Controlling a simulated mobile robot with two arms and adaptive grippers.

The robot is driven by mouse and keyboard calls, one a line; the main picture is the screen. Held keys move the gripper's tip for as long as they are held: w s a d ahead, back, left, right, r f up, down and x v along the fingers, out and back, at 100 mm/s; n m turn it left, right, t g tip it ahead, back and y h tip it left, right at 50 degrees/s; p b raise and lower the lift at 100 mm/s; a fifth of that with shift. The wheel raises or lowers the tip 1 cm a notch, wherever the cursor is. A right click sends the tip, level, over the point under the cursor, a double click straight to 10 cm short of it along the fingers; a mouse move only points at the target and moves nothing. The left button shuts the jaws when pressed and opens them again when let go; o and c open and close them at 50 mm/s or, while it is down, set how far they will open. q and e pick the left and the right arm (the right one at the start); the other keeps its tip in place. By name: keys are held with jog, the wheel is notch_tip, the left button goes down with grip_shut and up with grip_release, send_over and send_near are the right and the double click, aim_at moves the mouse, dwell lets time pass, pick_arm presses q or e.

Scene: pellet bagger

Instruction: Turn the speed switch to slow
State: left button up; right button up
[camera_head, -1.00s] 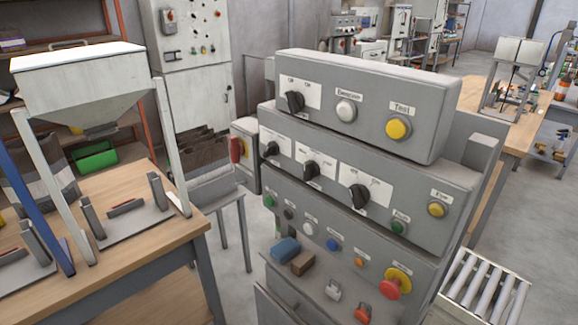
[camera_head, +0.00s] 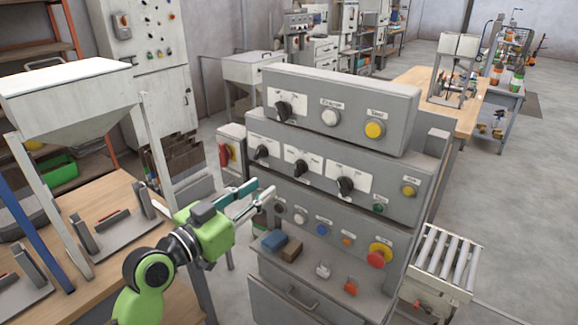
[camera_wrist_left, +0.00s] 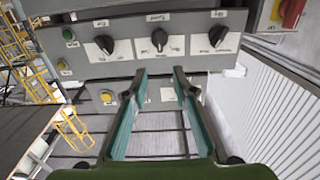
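The grey control panel has a middle row of three black rotary knobs: left (camera_head: 261,153), middle (camera_head: 301,167) and right (camera_head: 345,186). A fourth black knob (camera_head: 284,109) is on the top row. Labels are too small to read, so I cannot tell which is the speed switch. The left wrist view shows the middle-row knobs upside down, with the middle knob (camera_wrist_left: 159,40) just beyond my fingertips. My left gripper (camera_head: 265,188) is open and empty, apart from the panel, in front and left of its lower part; it also shows in the wrist view (camera_wrist_left: 160,72). My right gripper is out of view.
A red-and-yellow switch (camera_head: 226,154) juts out on the panel's left side. A red stop button (camera_head: 377,257) and blue and brown blocks (camera_head: 275,240) are lower down. A wooden table (camera_head: 100,203) with a hopper stands left; a roller conveyor (camera_head: 446,257) is right.

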aim_at(295, 165)
pick_arm(q)
jog(key=p+x, duration=0.3)
jog(key=x, duration=0.8)
jog(key=shift+w+d, duration=0.35)
jog(key=shift+w, duration=0.2)
jog(key=shift+w+d, duration=0.1)
grip_shut()
